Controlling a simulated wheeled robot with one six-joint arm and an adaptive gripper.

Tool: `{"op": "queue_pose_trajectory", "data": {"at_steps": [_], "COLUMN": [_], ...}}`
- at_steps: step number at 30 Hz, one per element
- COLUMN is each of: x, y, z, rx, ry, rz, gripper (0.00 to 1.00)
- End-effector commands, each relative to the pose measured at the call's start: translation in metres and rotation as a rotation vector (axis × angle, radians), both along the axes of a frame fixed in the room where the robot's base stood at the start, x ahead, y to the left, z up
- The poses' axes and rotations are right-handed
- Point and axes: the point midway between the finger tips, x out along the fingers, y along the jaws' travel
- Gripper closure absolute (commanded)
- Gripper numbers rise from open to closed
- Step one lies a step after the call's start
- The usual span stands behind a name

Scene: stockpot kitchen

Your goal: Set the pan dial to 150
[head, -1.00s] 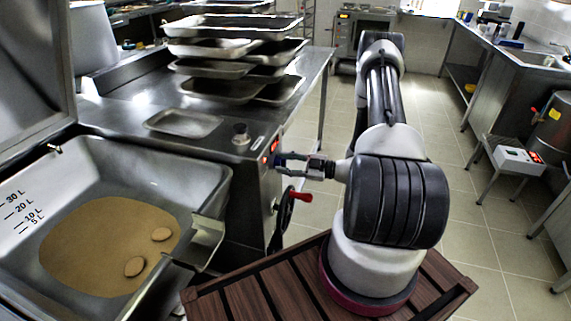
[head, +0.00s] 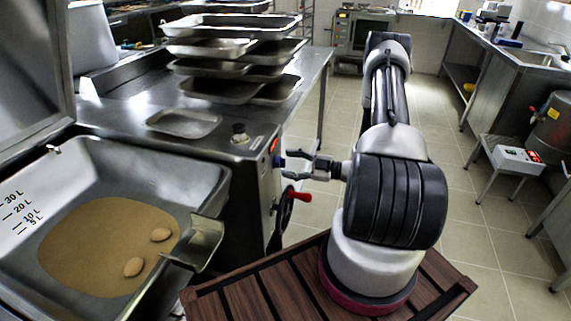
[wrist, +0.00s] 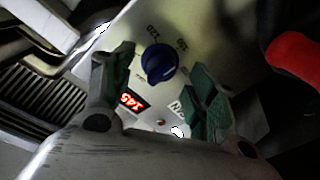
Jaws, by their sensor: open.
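The pan dial is a blue knob (wrist: 159,62) on the pale control panel (wrist: 205,28) in the wrist view. My gripper (wrist: 163,66) is open, with a green-padded finger on each side of the dial and visible gaps. In the head view my gripper (head: 287,165) is in front of the panel, and the dial shows as a small blue spot (head: 279,161).
A red-handled crank (head: 298,195) is just below my gripper; its red handle (wrist: 295,55) shows at right in the wrist view. The open pan (head: 205,190) with brown liquid is at left. Stacked trays (head: 235,60) stand on the counter.

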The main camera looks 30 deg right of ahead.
Motion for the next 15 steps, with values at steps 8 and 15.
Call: {"op": "queue_pose_trajectory", "data": {"at_steps": [8,15], "x": [-0.04,-0.061], "y": [-0.049,-0.073], "z": [0.0,0.0], "rx": [0.0,0.0], "ry": [-0.001,0.0], "rz": [-0.006,-0.002], "gripper": [0.43,0.43]}}
